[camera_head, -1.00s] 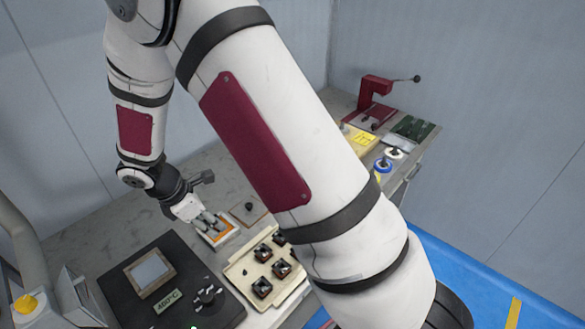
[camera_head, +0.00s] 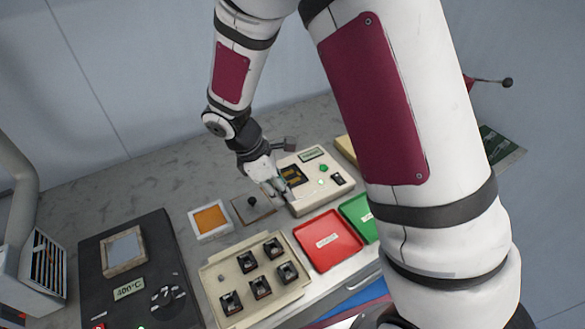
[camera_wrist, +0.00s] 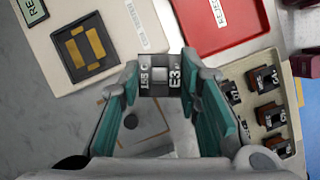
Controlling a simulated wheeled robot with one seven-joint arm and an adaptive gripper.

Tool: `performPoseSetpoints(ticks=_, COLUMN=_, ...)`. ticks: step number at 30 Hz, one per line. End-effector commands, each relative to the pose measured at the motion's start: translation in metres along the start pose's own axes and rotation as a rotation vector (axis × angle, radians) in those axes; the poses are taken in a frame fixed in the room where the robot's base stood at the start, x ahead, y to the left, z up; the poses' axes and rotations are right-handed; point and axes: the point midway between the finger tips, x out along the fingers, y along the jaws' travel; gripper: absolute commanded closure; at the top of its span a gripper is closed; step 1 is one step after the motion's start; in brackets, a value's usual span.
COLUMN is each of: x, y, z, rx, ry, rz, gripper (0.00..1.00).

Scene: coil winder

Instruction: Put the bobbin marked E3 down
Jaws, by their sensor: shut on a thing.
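My gripper (camera_wrist: 160,88) is shut on the bobbin marked E3 (camera_wrist: 160,80), which shows between the teal fingertips in the wrist view. The bobbin is dark with white lettering and a pale square centre. In the head view my gripper (camera_head: 274,187) is at the left front side of a cream tester (camera_head: 318,196); the bobbin cannot be made out there. The tester's dark socket with yellow contacts (camera_head: 292,175) lies just beyond the gripper. In the wrist view the socket (camera_wrist: 85,52) is up and left of the bobbin, clear of it.
A cream tray (camera_head: 238,268) holds several bobbins. An orange-filled dish (camera_head: 210,220), a small plate with a knob (camera_head: 240,212) and a black 400°C unit (camera_head: 150,265) are to the left.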

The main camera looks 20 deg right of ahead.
Motion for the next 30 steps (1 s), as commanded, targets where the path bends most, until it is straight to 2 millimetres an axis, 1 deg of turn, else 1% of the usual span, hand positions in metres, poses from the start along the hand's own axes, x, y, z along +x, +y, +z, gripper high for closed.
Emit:
performPoseSetpoints(ticks=1, x=0.003, y=0.013, z=0.004, rx=0.004, ry=0.001, rz=-0.001, gripper=0.96)
performPoseSetpoints(ticks=6, x=0.011, y=0.052, z=0.013, rx=0.004, ry=0.000, rz=-0.002, gripper=0.96)
performPoseSetpoints(ticks=9, x=0.015, y=0.072, z=0.017, rx=0.003, ry=0.000, rz=-0.001, gripper=0.96)
performPoseSetpoints(ticks=12, x=0.018, y=0.086, z=0.021, rx=0.002, ry=-0.001, rz=-0.001, gripper=0.96)
performPoseSetpoints(ticks=20, x=0.024, y=0.106, z=0.025, rx=0.000, ry=-0.001, rz=-0.002, gripper=0.96)
performPoseSetpoints(ticks=24, x=0.044, y=0.103, z=0.016, rx=-0.003, ry=-0.002, rz=-0.004, gripper=0.96)
performPoseSetpoints(ticks=27, x=0.052, y=0.103, z=0.012, rx=-0.003, ry=-0.002, rz=-0.002, gripper=0.96)
performPoseSetpoints(ticks=30, x=0.054, y=0.104, z=0.011, rx=-0.002, ry=-0.001, rz=-0.001, gripper=0.96)
